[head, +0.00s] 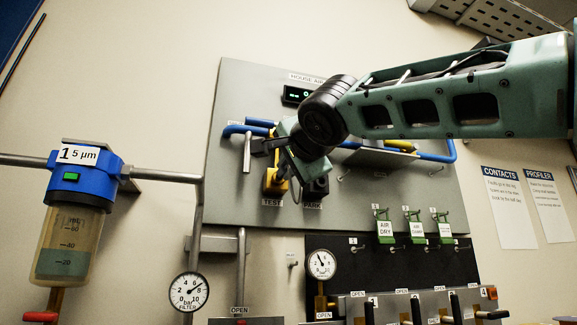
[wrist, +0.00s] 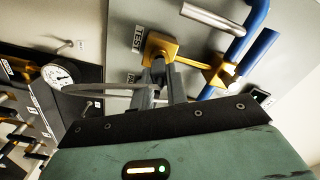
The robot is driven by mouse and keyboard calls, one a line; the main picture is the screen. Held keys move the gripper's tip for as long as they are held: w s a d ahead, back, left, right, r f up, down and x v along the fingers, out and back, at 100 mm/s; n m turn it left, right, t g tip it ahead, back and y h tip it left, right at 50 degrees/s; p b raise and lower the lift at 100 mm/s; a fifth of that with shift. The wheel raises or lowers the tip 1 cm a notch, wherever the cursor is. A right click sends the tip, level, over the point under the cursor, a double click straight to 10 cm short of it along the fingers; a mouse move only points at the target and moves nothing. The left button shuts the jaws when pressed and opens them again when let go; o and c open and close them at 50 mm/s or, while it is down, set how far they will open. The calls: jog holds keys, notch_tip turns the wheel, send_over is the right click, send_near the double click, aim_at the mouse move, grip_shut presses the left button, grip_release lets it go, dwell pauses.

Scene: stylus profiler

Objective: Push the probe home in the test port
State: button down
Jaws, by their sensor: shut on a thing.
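The test port is a brass block (head: 275,181) above the TEST label in the head view. It also shows in the wrist view (wrist: 162,46), beside its TEST label (wrist: 137,38). My gripper (wrist: 158,75) is shut on the probe (wrist: 158,66), a small dark piece between the fingertips, mostly hidden by them. The probe's end is at the brass port; I cannot tell how deep it sits. In the head view my gripper (head: 273,156) is at the test port, and the probe is hard to make out. The black park holder (head: 316,188) stands right of the port.
Blue pipes (head: 238,130) and a metal pipe end (head: 247,155) lie close around the port. A brass valve (wrist: 217,73) sits beside it in the wrist view. A grey cable (wrist: 95,90) curves left from the fingers. Hanging tags (head: 386,230) and gauges (head: 321,264) are lower.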

jog(key=shift+w+a, duration=0.1)
jog(key=shift+w, duration=0.3)
jog(key=shift+w+a, duration=0.1)
jog(key=shift+w, duration=0.1)
jog(key=shift+w, duration=0.25)
jog(key=shift+a, duration=0.1)
jog(key=c, duration=1.3)
grip_release()
jog(key=shift+c, duration=0.3)
jog(key=shift+s, duration=0.1)
